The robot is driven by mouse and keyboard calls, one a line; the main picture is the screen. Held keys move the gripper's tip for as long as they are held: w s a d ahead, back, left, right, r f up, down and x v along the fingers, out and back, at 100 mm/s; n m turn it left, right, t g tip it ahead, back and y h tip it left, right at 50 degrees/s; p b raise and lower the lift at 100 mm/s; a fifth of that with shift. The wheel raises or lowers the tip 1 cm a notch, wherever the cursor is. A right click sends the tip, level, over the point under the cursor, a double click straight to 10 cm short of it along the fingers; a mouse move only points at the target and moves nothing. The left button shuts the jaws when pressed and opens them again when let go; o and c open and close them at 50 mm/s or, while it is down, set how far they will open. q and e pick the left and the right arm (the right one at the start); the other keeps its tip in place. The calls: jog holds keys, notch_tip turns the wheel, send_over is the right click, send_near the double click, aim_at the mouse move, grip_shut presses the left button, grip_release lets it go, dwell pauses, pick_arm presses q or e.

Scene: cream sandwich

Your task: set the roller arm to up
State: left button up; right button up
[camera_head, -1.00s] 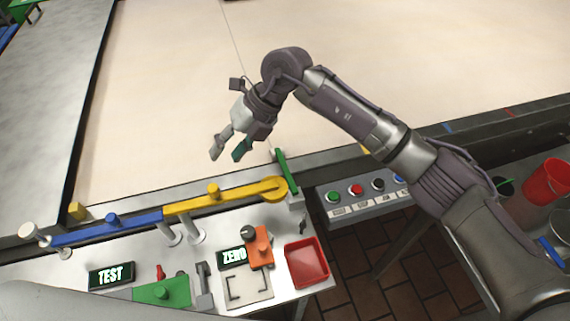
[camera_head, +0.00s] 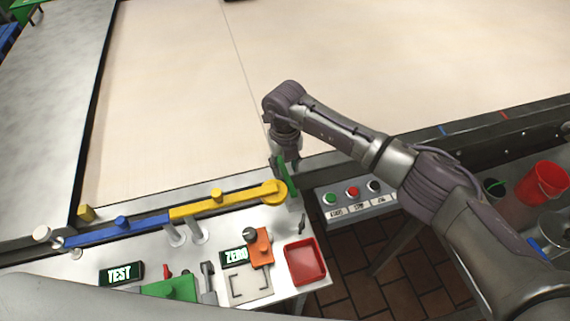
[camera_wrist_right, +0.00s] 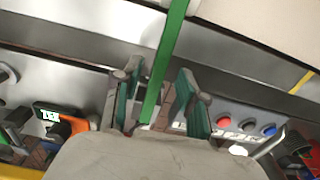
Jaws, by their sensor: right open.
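In the head view, a green bar (camera_head: 289,177) stands by the round end of a yellow arm (camera_head: 225,204) at the conveyor's near edge. I cannot tell for sure which of these is the roller arm. My right gripper (camera_head: 285,158) points down at the green bar's upper end, its fingertips mostly hidden. In the right wrist view, the green bar (camera_wrist_right: 166,65) runs between the two green-padded fingers of my open right gripper (camera_wrist_right: 158,95). A gap shows on the right side; contact on the left is unclear. My left gripper is out of view.
A blue arm (camera_head: 118,232) continues left of the yellow one. On the bench below are TEST (camera_head: 121,273) and ZERO (camera_head: 234,256) displays, an orange block (camera_head: 259,248) and a red tray (camera_head: 305,262). A button panel (camera_head: 355,203) is at right. The cream belt (camera_head: 180,90) is mostly clear.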

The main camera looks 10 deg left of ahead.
jog(key=shift+f, duration=1)
jog(key=shift+c, duration=0.2)
grip_shut()
